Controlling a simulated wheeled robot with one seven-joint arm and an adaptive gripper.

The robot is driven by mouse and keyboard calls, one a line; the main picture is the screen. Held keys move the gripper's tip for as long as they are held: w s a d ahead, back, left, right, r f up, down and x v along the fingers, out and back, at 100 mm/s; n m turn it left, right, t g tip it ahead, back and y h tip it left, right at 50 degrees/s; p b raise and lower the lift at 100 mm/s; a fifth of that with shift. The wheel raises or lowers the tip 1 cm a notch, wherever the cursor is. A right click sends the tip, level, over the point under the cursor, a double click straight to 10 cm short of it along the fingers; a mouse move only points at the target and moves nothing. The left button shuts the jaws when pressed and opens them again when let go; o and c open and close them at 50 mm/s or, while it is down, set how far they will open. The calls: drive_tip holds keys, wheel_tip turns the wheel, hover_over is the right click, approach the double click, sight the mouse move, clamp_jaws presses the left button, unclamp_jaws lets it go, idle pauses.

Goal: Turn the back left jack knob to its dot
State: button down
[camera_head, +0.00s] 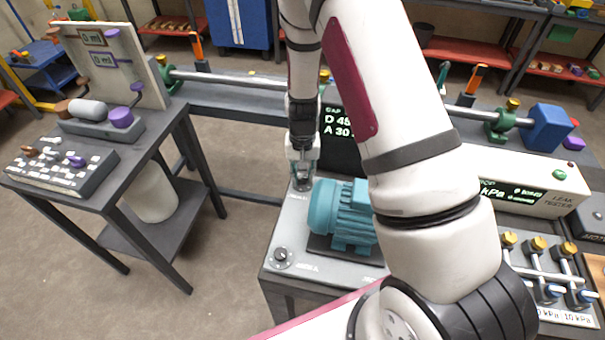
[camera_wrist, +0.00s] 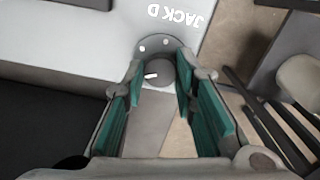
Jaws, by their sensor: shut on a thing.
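The back left jack knob (camera_wrist: 160,72) is a dark grey round knob on a grey dial plate, labelled "JACK D", which reads upside down in the wrist view. A white pointer mark on the knob points to the left there. Pale dots show on the plate beyond the knob. My gripper (camera_wrist: 158,80) points down over the plate with its teal-padded fingers shut on the knob, one on each side. In the head view my gripper (camera_head: 303,172) is at the back left corner of the grey bench, and its fingers mostly hide the knob.
A teal motor (camera_head: 340,215) stands just right of my gripper on the bench. Another jack knob (camera_head: 282,256) sits at the bench's front left. A black display (camera_head: 341,137) stands behind. A separate side table (camera_head: 150,165) is to the left, with floor between.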

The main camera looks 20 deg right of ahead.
sight(302, 178)
drive_tip(key=shift+n, duration=0.6)
drive_tip(key=c, duration=1.3)
unclamp_jaws()
wheel_tip(302, 178, up, 12)
